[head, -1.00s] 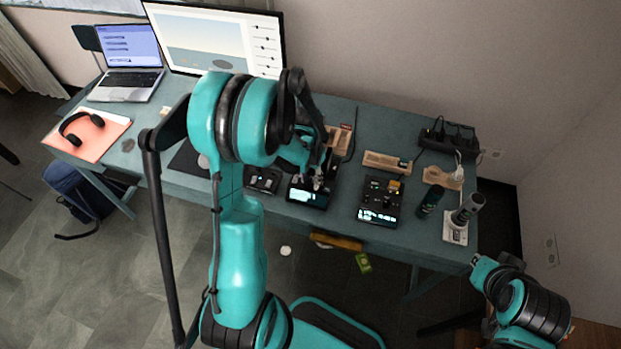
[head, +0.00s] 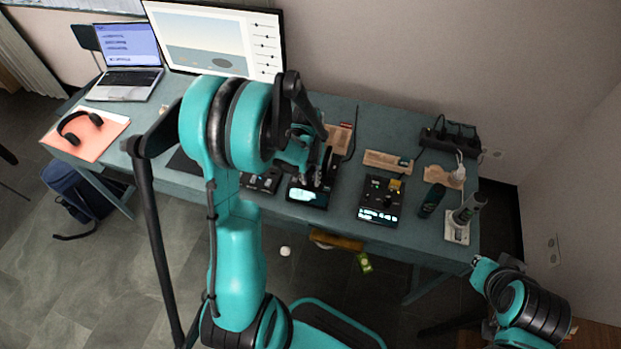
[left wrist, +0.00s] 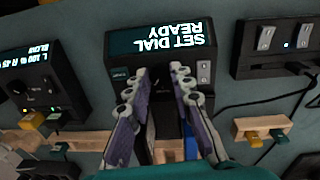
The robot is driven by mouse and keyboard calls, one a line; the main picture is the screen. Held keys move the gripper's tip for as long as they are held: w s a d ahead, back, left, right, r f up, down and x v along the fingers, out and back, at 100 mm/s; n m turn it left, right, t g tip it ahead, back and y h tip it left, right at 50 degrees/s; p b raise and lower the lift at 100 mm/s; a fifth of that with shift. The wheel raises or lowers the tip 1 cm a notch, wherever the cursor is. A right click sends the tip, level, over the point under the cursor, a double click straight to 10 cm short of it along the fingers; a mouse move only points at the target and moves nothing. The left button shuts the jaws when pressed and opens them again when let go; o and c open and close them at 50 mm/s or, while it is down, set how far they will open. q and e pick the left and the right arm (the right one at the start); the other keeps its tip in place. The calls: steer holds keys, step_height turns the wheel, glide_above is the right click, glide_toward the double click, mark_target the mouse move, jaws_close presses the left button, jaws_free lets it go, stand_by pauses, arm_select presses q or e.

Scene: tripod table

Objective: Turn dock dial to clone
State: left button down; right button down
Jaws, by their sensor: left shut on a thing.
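The dock (head: 308,197) is a black box near the front edge of the table. Its lit screen (left wrist: 160,40) appears upside down in the left wrist view and reads READY, SET DIAL. My left gripper (head: 318,182) is over the back part of the dock, behind the screen. In the left wrist view its two fingers (left wrist: 158,76) stand either side of a dark part of the dock and are shut on it. This looks like the dial, but the fingers hide its shape and pointer. My right gripper is not seen; only part of my right arm shows at the lower right.
A black device with knobs (head: 380,200) stands right of the dock, and a switch box (head: 262,180) stands left. Wooden holders (head: 388,161) lie behind. A dark green cylinder (head: 432,201) stands farther right. A laptop (head: 127,62) and monitor (head: 215,38) are at the back left.

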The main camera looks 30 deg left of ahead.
mark_target(309, 182)
arm_select(q)
steer(key=n+b, duration=0.1)
steer(key=n, duration=0.6)
stand_by(0.6)
steer(key=c, duration=1.3)
jaws_free()
steer(key=r, duration=1.2)
steer(key=shift+s+a, duration=0.15)
steer(key=shift+s, duration=0.1)
